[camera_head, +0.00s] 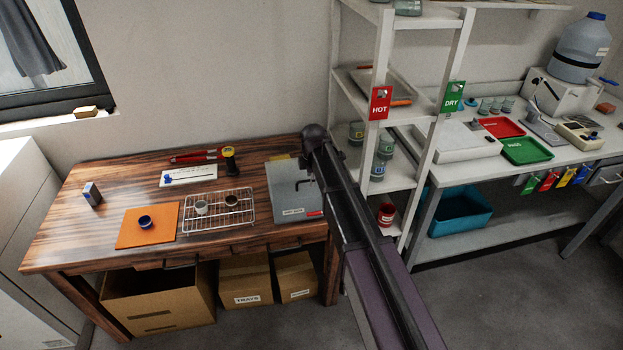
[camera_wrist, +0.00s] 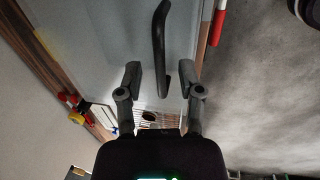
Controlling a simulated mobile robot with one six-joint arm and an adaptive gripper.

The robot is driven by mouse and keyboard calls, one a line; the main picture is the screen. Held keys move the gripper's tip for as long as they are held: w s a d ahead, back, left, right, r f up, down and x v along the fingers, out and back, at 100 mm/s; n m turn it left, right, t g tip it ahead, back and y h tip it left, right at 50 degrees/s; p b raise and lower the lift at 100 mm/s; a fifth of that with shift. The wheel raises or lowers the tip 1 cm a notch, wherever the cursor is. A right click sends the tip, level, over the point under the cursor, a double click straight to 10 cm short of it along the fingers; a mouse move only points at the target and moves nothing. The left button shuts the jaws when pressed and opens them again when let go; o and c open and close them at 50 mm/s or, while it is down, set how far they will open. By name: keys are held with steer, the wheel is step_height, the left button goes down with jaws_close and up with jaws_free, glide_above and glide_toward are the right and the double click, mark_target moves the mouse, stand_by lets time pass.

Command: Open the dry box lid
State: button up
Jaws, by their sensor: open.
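The grey dry box (camera_head: 290,206) stands at the right end of the wooden table with its lid down. A label shows on its front, beside a small red part. A dark bent handle (camera_head: 304,184) stands on the lid. In the wrist view, the pale lid (camera_wrist: 105,35) fills the upper left, and the black handle (camera_wrist: 158,45) runs down from the top. My gripper (camera_wrist: 159,76) is open, its fingers to the left and right of the handle's lower end. No contact is visible. In the head view my arm covers the right part of the box.
On the wooden table (camera_head: 90,215) are a wire rack (camera_head: 246,221) with two small cups, an orange mat (camera_head: 128,239), and red-handled pliers (camera_head: 195,156). A white shelf (camera_head: 398,190) stands close to the right of the box. Cardboard boxes (camera_head: 160,310) sit under the table.

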jaws_close()
steer(key=shift+r, duration=0.1)
